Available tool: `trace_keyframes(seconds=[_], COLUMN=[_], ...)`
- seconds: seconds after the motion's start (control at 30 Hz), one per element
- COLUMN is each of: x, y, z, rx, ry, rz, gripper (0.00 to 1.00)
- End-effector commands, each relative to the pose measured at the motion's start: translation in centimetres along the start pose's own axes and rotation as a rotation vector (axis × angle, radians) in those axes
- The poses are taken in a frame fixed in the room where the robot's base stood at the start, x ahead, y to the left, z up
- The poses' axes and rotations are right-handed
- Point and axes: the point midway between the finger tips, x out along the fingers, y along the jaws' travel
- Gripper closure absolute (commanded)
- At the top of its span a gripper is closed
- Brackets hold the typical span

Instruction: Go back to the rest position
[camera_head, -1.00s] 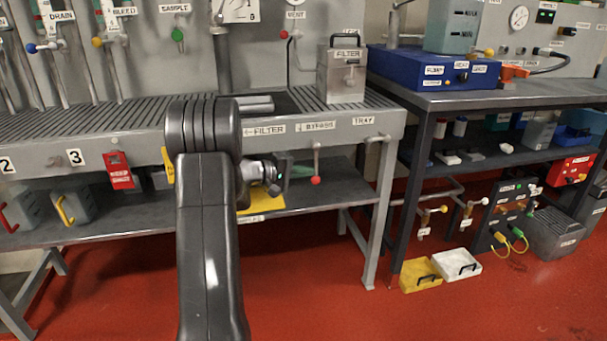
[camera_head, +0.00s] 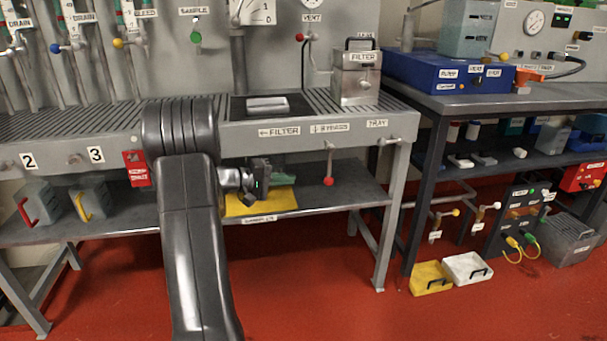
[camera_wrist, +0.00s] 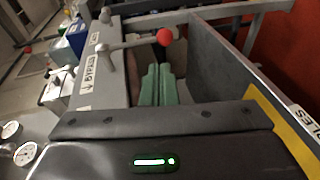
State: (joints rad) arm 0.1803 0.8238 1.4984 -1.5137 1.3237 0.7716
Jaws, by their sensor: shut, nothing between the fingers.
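My gripper (camera_head: 284,181) is below the front edge of the bench, above the lower shelf, at the end of my dark arm. In the wrist view its two green fingers (camera_wrist: 158,84) lie close together, shut, with nothing seen between them. A lever with a red ball (camera_head: 328,181) hangs from the bench front just right of the gripper. The red ball also shows in the wrist view (camera_wrist: 164,37), close beyond the fingertips; I cannot tell whether they touch. My arm hides part of the bench and shelf.
The grated bench (camera_head: 70,125) carries a metal filter box (camera_head: 356,84). A yellow sheet (camera_head: 262,203) lies on the lower shelf under the gripper. Jugs stand at left.

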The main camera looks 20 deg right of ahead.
Motion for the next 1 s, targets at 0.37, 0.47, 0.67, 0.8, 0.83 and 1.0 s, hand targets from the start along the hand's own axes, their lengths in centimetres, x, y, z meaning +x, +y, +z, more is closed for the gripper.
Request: trace_keyframes(seconds=[0.37, 0.47, 0.67, 0.8, 0.83, 1.0], x=[-3.4, -3.4, -3.3, -2.4, -2.0, 1.0], y=[-0.7, -0.8, -0.8, -0.6, -0.6, -0.1], z=[0.0, 0.0, 0.0, 0.1, 0.1, 0.1], rx=[0.0, 0.0, 0.0, 0.002, 0.003, 0.002], ry=[0.0, 0.0, 0.0, -0.003, -0.004, -0.005], rz=[0.001, 0.001, 0.001, 0.001, 0.0, 0.0], gripper=[1.0, 1.0, 1.0, 1.0, 1.0, 1.0])
